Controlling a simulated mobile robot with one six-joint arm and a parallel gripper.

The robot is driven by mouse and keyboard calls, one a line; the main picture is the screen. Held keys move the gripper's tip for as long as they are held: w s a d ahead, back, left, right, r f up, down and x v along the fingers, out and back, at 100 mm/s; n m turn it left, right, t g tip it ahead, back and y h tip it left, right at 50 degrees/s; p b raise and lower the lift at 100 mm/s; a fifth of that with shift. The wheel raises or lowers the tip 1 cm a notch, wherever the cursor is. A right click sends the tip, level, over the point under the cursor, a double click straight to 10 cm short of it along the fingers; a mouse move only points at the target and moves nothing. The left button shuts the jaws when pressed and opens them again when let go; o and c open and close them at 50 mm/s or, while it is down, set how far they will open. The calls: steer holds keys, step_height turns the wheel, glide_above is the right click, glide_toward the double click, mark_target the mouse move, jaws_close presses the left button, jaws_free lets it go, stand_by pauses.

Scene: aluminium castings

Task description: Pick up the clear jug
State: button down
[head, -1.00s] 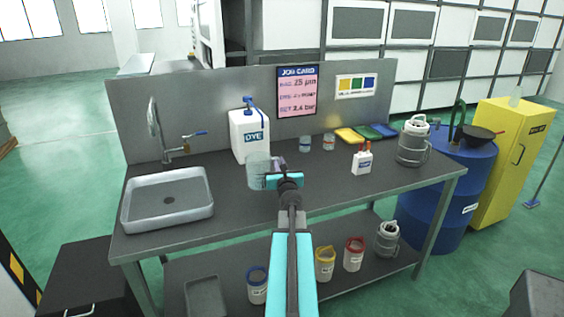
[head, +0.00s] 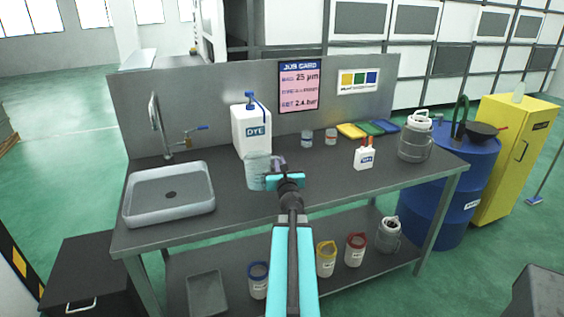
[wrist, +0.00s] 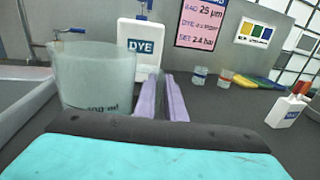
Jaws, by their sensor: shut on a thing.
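The clear jug (head: 257,172) is upright over the front middle of the grey bench, before the DYE container. In the wrist view the jug (wrist: 92,80) fills the left side, with dark volume print low on its wall. My gripper (head: 279,163) is at the jug's right side. Its two pale purple fingers (wrist: 163,97) are close together in the wrist view, shut on the jug at its handle side.
The white DYE container (head: 250,131) stands close behind the jug. A sink (head: 168,195) is at left. Two small jars (head: 307,139), a white bottle (head: 365,155) and a metal pot (head: 415,138) stand to the right. Bare bench (head: 335,180) lies right of my gripper.

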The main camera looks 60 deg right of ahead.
stand_by(0.8)
steer(key=shift+r, duration=0.1)
steer(key=shift+r+p, duration=2.7)
steer(key=shift+r, duration=0.25)
